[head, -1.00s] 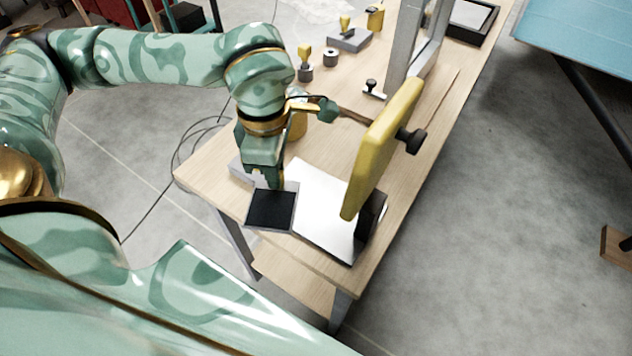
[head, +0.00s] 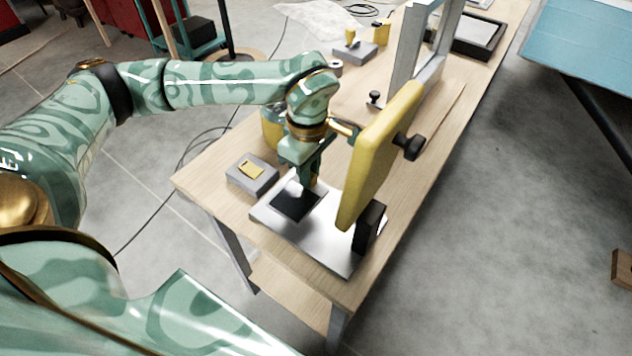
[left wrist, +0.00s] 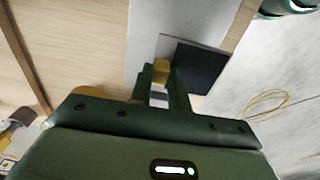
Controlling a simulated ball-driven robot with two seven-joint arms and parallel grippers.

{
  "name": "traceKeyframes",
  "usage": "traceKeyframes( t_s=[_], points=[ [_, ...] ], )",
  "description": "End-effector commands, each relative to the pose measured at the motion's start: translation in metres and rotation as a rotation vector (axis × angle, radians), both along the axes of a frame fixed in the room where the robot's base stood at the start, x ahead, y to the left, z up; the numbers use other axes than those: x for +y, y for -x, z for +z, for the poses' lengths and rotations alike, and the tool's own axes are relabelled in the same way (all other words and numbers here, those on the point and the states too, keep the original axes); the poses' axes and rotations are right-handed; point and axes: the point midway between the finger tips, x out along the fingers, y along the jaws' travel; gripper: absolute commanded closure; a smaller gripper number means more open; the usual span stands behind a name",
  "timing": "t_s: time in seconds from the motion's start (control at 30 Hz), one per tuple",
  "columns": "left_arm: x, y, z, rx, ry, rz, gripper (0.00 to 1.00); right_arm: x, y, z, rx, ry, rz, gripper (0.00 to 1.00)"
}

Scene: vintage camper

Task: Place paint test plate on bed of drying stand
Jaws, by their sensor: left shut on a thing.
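The paint test plate (head: 296,203) is a thin light square with a black patch. My left gripper (head: 306,184) is shut on its edge and holds it over the drying stand's pale metal bed (head: 318,246). In the head view I cannot tell whether the plate touches the bed. In the left wrist view, the fingers (left wrist: 167,78) close around a small yellow tab (left wrist: 161,70), and the dark patch (left wrist: 200,68) shows beyond them. The stand's yellow panel (head: 378,155) rises tilted on the right of the bed. My right gripper is not in view.
A grey block with a yellow top (head: 251,172) sits left of the bed. A metal frame (head: 408,60) and a black tray (head: 476,38) stand farther back. The wooden table (head: 215,165) ends close to the bed's front.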

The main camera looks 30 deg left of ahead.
Motion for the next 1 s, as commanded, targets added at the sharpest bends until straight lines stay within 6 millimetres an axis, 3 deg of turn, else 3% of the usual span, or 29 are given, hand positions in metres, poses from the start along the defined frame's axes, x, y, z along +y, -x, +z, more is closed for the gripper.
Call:
traceKeyframes(
  t_s=[0.27,0.47,0.83,0.87,0.9,1.0],
  points=[
    [0.000,-0.017,-0.021,0.001,0.000,0.001,1.00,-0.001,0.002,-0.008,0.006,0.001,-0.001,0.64],
    [0.000,-0.019,-0.054,0.003,0.000,0.000,1.00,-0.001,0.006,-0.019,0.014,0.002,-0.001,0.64],
    [0.000,-0.019,-0.056,0.000,-0.001,0.001,1.00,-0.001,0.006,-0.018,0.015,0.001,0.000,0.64],
    [0.000,-0.019,-0.056,-0.001,-0.001,0.001,0.74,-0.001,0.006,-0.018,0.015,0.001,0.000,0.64],
    [0.000,-0.019,-0.056,-0.001,-0.001,0.001,0.63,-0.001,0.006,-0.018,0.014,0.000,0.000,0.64],
    [0.000,-0.019,-0.056,-0.001,0.000,0.000,0.61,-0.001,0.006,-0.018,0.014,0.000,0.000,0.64]
  ],
)
